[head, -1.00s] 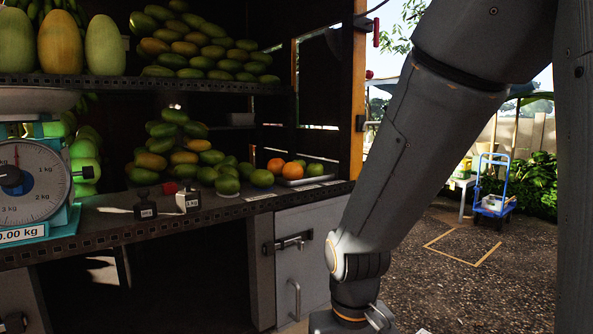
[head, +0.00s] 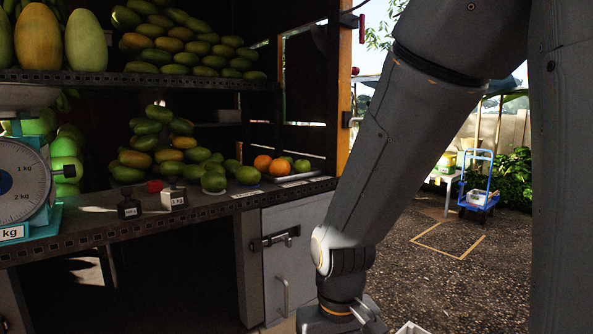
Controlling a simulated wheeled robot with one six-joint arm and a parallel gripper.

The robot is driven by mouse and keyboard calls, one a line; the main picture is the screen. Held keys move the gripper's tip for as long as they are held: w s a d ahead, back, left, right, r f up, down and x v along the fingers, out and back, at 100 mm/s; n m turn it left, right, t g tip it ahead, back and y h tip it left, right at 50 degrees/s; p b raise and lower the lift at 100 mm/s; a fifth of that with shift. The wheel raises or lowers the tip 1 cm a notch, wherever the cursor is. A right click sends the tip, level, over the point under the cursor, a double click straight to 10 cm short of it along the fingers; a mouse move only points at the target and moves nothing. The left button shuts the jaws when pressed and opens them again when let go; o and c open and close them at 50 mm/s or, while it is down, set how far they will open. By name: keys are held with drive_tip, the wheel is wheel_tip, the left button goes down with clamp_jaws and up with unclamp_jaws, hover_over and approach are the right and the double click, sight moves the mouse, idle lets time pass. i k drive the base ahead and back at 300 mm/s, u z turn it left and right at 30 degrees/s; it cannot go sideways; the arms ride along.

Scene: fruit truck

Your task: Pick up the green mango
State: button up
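Several green mangoes are heaped on the lower counter, with a green mango (head: 248,175) at the front right of the heap. Another green mango (head: 213,182) sits just left of it, over a small pale dish or label. More green and yellow mangoes (head: 190,57) lie on the upper shelf. My gripper is below the bottom edge of the head view; only my arm and wrist show, to the right of the counter. Whether it holds anything is hidden.
A scale (head: 22,190) stands at the left, with a black weight (head: 129,205) and a grey weight (head: 174,197) on the counter (head: 95,235). Oranges (head: 279,167) lie at the counter's right end. A blue trolley (head: 479,190) stands outside on open gravel.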

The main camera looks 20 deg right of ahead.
sight(212, 180)
drive_tip(key=u, duration=1.2)
drive_tip(key=i, duration=0.5)
drive_tip(key=z, duration=0.05)
